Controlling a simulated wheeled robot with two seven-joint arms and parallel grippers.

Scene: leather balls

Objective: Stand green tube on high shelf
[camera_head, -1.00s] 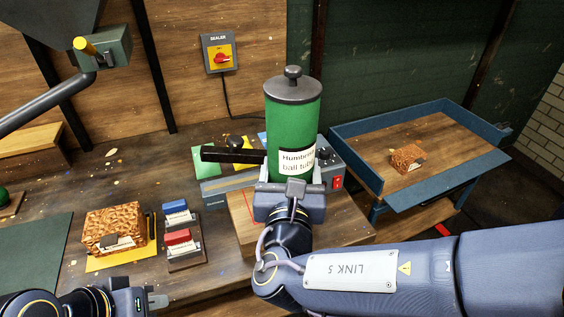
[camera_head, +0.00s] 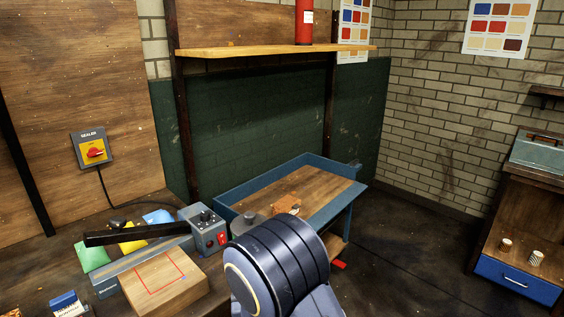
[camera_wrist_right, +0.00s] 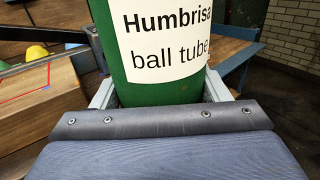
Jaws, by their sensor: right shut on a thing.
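The green tube (camera_wrist_right: 150,92), with a white "Humbrisa ball tube" label, stands roughly upright in my right gripper (camera_wrist_right: 157,100) in the right wrist view. The two fingers close on its sides. In the head view my right arm hides most of it and the gripper; only part of its dark grey lid (camera_head: 248,221) seems to show beside my arm. The high shelf (camera_head: 230,51) is a pale wooden board on dark posts at the top. A red tube (camera_head: 304,24) stands on it, its top cut off by the frame. My left gripper is out of view.
A blue-rimmed table (camera_head: 337,208) with a brown object (camera_head: 286,203) stands below the shelf. The sealer machine (camera_head: 206,230) and a wooden block (camera_head: 165,283) are on the bench at left. A blue-drawer cabinet (camera_head: 513,281) stands right. The shelf left of the red tube looks largely clear.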

